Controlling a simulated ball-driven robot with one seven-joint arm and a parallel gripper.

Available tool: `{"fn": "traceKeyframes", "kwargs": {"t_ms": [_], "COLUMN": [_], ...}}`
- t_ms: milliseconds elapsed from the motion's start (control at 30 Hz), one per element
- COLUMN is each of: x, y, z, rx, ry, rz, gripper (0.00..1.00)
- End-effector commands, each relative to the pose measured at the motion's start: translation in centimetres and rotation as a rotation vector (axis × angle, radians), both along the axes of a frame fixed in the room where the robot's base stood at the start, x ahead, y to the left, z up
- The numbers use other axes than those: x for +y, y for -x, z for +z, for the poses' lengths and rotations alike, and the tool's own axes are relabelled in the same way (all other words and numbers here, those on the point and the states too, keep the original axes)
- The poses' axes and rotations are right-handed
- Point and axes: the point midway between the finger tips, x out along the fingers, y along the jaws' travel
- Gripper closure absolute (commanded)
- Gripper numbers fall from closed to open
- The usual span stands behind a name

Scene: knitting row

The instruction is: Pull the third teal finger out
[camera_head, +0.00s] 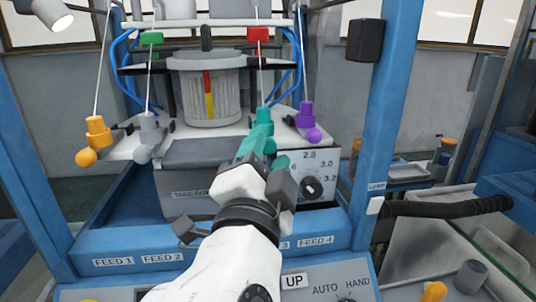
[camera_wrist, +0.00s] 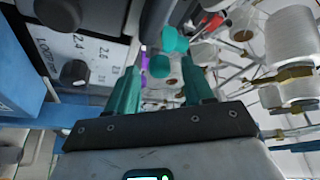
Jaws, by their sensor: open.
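The third teal finger (camera_head: 263,118) stands on the white ledge, third from the left, with a thread rising from its top towards a red clip. Its lower part is partly hidden by my gripper (camera_head: 264,154), whose fingers are also teal. In the wrist view, the finger's round teal knob (camera_wrist: 160,66) lies in line with the gap between the open fingertips of my gripper (camera_wrist: 159,72). I cannot tell whether the fingertips are beside the knob or just short of it. They are not shut on it.
A purple finger (camera_head: 306,120) stands close on the right; a grey finger (camera_head: 148,132) and an orange finger (camera_head: 97,132) stand on the left. A dial (camera_head: 312,187) is just below right. A blue post (camera_head: 384,120) rises at the right.

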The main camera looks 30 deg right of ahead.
Motion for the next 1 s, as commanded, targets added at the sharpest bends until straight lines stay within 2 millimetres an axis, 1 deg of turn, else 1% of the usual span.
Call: {"fn": "traceKeyframes", "kwargs": {"t_ms": [167, 400, 600, 767, 1000], "x": [1.5, 4.2, 5.8, 6.2, 6.3], "y": [1.8, 5.5, 7.6, 8.3, 8.3], "z": [-0.8, -1.8, -2.2, -2.3, -2.3], "rx": [-0.002, -0.001, -0.001, 0.001, 0.0], "ry": [-0.001, 0.001, 0.001, 0.0, 0.0], "rz": [0.006, 0.006, 0.003, 0.001, 0.0], "gripper": [0.48, 0.48, 0.48, 0.48, 0.48]}}
